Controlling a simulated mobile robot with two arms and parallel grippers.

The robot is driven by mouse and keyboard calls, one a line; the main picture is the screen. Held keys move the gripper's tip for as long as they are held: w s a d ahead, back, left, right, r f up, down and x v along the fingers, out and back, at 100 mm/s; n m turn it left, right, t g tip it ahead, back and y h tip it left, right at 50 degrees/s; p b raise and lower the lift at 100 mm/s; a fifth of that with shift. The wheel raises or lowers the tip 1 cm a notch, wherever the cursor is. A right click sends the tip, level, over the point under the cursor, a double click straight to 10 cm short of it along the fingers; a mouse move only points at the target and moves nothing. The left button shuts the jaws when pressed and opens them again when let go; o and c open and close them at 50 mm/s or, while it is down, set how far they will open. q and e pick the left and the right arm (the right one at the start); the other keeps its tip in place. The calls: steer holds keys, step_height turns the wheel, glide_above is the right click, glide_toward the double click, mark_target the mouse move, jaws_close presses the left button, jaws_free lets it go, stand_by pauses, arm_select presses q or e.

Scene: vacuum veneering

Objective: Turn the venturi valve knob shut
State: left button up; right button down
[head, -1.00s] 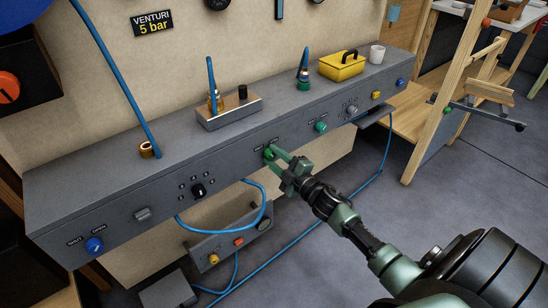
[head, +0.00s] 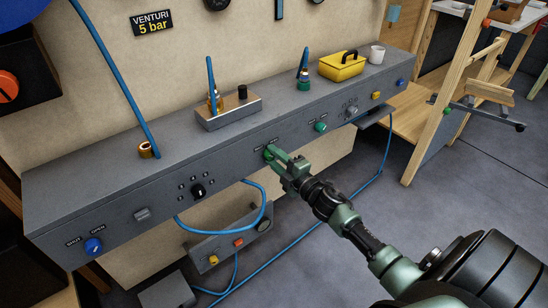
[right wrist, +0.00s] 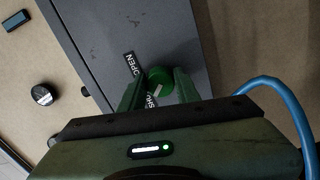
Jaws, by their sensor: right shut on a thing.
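My right gripper (head: 272,154) reaches the front face of the grey bench rail and is shut on a green knob. In the right wrist view the green knob (right wrist: 160,79) sits between the two fingers of my right gripper (right wrist: 157,92), with a short white mark on its face. The OPEN label (right wrist: 131,65) and the partly hidden SHUT label (right wrist: 151,98) are beside it. I cannot tell which label the mark points to. My left gripper is not in view.
The grey rail (head: 90,190) also carries a blue knob (head: 94,246), a black selector (head: 198,191) and another green knob (head: 320,127). A blue hose (head: 262,215) loops below it. A yellow box (head: 342,66) and white cup (head: 377,54) stand on top.

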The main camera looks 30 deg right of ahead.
steer(key=c, duration=1)
jaws_free()
steer(key=shift+s, duration=0.1)
steer(key=shift+s+f, duration=0.1)
steer(key=shift+s, duration=0.2)
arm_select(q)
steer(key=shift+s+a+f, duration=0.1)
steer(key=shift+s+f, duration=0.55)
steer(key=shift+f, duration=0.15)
arm_select(e)
steer(key=s, duration=0.7)
steer(key=shift+d, duration=0.3)
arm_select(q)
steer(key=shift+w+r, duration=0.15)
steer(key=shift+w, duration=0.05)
